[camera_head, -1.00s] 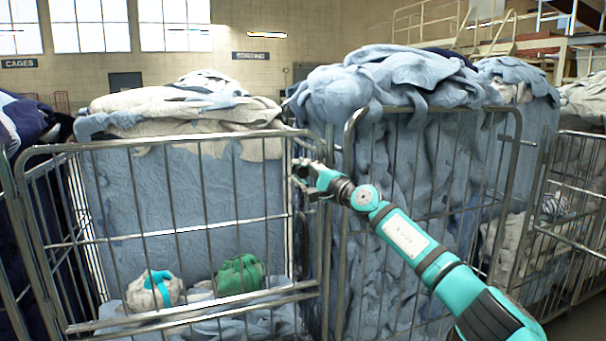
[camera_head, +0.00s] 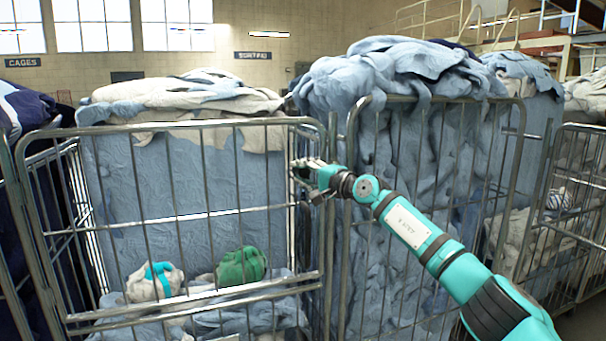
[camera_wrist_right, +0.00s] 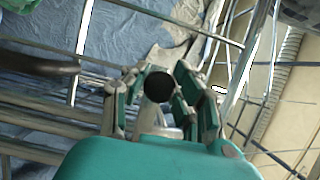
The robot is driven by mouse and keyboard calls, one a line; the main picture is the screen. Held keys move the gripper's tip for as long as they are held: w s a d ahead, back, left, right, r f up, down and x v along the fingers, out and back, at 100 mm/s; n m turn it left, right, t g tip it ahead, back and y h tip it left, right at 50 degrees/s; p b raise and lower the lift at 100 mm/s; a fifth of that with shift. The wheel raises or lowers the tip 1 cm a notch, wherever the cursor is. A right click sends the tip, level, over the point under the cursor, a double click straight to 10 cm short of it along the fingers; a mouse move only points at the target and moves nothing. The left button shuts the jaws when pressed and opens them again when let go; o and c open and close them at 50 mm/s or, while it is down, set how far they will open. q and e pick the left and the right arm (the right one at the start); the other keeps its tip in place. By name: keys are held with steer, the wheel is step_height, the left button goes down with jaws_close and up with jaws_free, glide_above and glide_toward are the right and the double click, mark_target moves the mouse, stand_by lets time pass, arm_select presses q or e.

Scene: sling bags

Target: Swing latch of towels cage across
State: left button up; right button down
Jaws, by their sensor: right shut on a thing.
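The towels cage (camera_head: 180,216) is a grey wire cage with a barred front, holding blue and cream cloth. My right gripper (camera_head: 304,172) is at the upper right of its front, beside the right upright. In the right wrist view my right gripper (camera_wrist_right: 160,95) has its fingers closed around a latch part with a dark round knob (camera_wrist_right: 159,87). A pale metal piece shows just below the knob. The rest of the latch is hidden by the gripper and is too small to make out in the head view. My left gripper is not in view.
A white and turquoise bundle (camera_head: 155,283) and a green bundle (camera_head: 242,266) lie low in the cage. A second cage (camera_head: 349,230), piled with blue cloth, stands close on the right. Another cage (camera_head: 571,215) stands further right.

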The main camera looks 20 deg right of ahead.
steer(key=shift+f, duration=0.25)
steer(key=c, duration=1)
jaws_free()
steer(key=shift+r, duration=0.1)
steer(key=shift+s+d, duration=0.3)
steer(key=shift+s, duration=0.2)
steer(key=v, duration=1.1)
steer(key=shift+a, duration=0.1)
